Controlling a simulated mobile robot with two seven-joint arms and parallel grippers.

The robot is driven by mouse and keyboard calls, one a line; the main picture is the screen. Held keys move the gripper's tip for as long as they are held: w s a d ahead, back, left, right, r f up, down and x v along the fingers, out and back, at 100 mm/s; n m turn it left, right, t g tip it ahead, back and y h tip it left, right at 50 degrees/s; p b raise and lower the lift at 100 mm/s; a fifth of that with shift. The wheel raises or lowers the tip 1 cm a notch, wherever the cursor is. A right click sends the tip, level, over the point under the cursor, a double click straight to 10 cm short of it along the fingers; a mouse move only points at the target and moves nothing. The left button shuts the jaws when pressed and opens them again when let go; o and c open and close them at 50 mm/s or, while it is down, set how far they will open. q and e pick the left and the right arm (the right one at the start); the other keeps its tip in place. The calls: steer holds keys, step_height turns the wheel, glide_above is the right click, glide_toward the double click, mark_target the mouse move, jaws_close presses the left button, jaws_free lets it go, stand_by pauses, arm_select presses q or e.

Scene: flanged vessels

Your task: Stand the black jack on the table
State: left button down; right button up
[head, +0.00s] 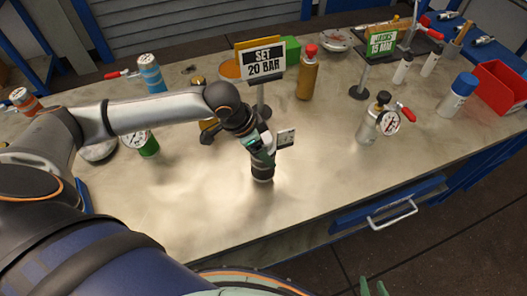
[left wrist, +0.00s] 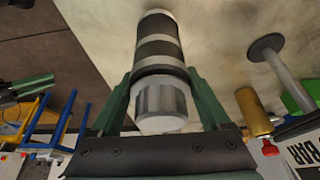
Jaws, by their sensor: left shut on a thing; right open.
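The black jack (head: 262,171) is a short dark cylinder with pale bands. It is upright in the head view, over the clear front middle of the table (head: 200,215). My left gripper (head: 262,150) is shut on its upper part. In the left wrist view, the jack (left wrist: 158,45) lies between the two green fingers, its silver ribbed cap toward the camera. I cannot tell whether its base touches the table. My right gripper (head: 374,288) is open and empty at the bottom edge, off the table; most of it is cut off.
A "SET 20 BAR" sign (head: 263,62) stands behind the jack, beside a brown bottle (head: 307,75). A gauge vessel with a red handle (head: 378,122) stands to the right. A green vessel (head: 146,145) stands left, near my arm. The table's front middle is free.

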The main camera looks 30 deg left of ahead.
arm_select(q)
steer(key=shift+w+f+b, duration=0.1)
steer(key=shift+f+b, duration=0.45)
steer(key=shift+f, duration=0.35)
steer(key=shift+f+b, duration=0.3)
steer(key=shift+b, duration=0.25)
arm_select(e)
step_height(320, 180, down, 3)
steer(key=shift+w+f, duration=0.1)
arm_select(q)
steer(key=shift+r, duration=0.1)
steer(key=shift+f, duration=0.2)
jaws_free()
